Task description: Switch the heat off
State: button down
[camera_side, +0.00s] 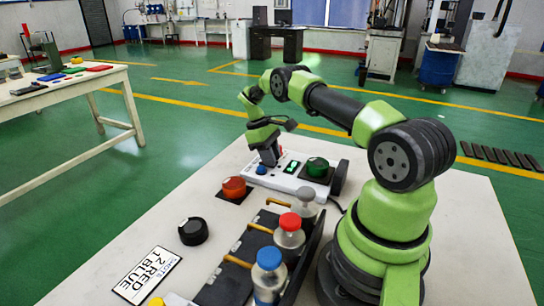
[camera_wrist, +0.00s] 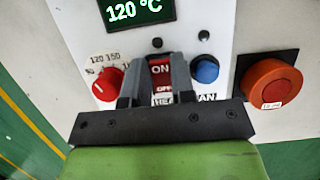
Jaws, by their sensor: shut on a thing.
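The heat switch (camera_wrist: 162,72) is a red rocker on the white control box (camera_side: 300,183), with ON and OFF printed on it. In the wrist view my gripper (camera_wrist: 160,80) has one finger on each side of the switch and is shut on it. The label below is partly hidden by my gripper. A display (camera_wrist: 136,10) above reads 120 °C in green and is lit. In the side view my gripper (camera_side: 269,160) points down at the box and the switch is hidden.
A red dial (camera_wrist: 107,84) is left of the switch, a blue button (camera_wrist: 205,70) right. An orange-red button (camera_wrist: 271,82) is farther right. A black tray (camera_side: 222,284) with capped bottles stands in front. A black round part (camera_side: 193,231) and a card (camera_side: 147,275) lie left.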

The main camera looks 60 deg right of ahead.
dwell(0.5)
jog(key=c, duration=1.2)
grip_release()
jog(key=shift+c, duration=0.2)
notch_tip(320, 180, up, 10)
jog(key=w, duration=0.1)
jog(key=shift+w, duration=0.15)
